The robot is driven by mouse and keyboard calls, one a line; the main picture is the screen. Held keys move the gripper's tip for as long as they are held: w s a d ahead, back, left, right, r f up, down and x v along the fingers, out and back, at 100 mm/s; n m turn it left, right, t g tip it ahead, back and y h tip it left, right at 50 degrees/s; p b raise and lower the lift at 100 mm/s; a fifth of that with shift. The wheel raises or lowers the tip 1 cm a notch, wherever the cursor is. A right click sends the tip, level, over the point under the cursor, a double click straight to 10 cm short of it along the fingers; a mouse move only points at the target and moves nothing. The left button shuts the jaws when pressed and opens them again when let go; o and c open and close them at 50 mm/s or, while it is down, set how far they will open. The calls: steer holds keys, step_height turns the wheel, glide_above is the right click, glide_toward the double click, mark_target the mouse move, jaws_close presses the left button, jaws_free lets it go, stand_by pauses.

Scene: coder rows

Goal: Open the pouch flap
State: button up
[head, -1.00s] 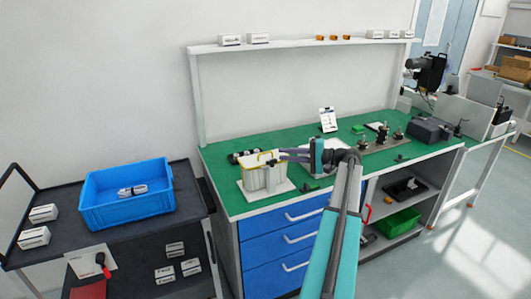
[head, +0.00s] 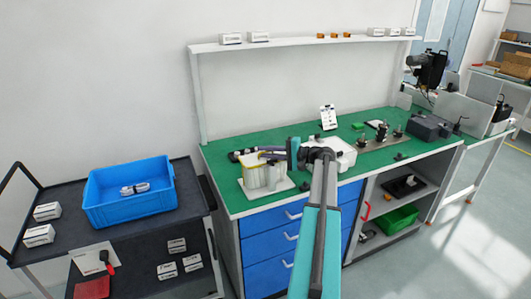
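The pouch (head: 253,176) is a pale, whitish upright thing with yellow along its top edge. It stands on a white base plate (head: 285,184) at the left end of the green bench. My gripper (head: 268,155) is at the top of the pouch, reaching in from the right, with its dark fingers at or just above the yellow edge. The fingers overlap the pouch top, so I cannot tell whether they touch it or hold the flap. The flap itself is too small and partly hidden to make out.
A white box-like thing (head: 340,152) is behind my arm on the green bench (head: 225,202). Dark metal parts (head: 387,134) and a dark case (head: 429,127) stand farther right. A blue bin (head: 128,211) sits on the dark cart at left. A shelf (head: 310,42) runs above.

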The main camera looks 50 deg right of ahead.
jaws_close()
stand_by(0.4)
steer(key=shift+w+a, duration=0.1)
stand_by(1.0)
